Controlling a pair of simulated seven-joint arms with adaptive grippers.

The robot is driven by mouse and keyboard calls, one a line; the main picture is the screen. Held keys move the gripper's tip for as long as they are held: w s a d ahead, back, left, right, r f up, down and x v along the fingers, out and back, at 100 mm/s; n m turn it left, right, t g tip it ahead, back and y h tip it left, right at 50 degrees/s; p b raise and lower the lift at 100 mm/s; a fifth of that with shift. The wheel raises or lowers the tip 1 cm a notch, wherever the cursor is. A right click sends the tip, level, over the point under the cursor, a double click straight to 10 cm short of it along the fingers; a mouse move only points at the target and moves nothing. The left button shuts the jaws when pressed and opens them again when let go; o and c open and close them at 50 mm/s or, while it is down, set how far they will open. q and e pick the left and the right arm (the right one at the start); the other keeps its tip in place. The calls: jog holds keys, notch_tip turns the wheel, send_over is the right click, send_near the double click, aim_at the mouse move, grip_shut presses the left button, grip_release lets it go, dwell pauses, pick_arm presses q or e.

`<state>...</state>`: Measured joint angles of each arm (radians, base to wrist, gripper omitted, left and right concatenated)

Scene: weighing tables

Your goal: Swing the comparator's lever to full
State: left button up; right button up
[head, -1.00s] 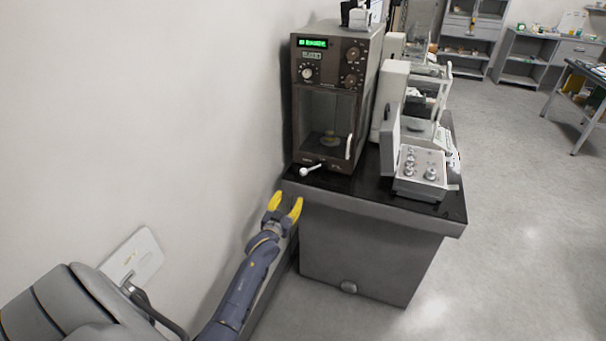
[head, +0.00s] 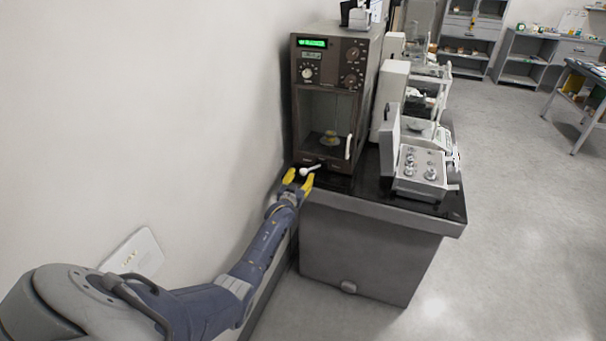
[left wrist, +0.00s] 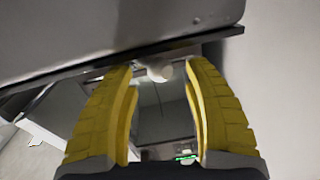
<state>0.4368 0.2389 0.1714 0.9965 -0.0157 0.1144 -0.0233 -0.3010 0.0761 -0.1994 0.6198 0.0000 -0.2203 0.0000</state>
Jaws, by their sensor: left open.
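The comparator (head: 325,102) is a tall dark brown cabinet with a green lit display and a glass front, at the back left of the dark-topped table. Its lever (head: 312,169) is a short rod with a white ball knob, sticking out low at the front. My left gripper (head: 299,182) has yellow fingers and is open, with the knob between or very near the fingertips. In the left wrist view the white knob (left wrist: 159,71) shows between the two open fingers (left wrist: 163,75); I cannot tell whether they touch it. My right gripper is not in view.
A grey case of weights (head: 421,174) with its lid raised stands right of the comparator. White balances (head: 392,102) stand behind it. The table's front edge (head: 385,208) lies close to my gripper, and a bare wall (head: 140,110) rises on the left.

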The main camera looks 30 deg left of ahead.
aim_at(311, 169)
pick_arm(q)
jog(key=shift+x, duration=1.4)
jog(key=shift+c, duration=0.4)
grip_shut()
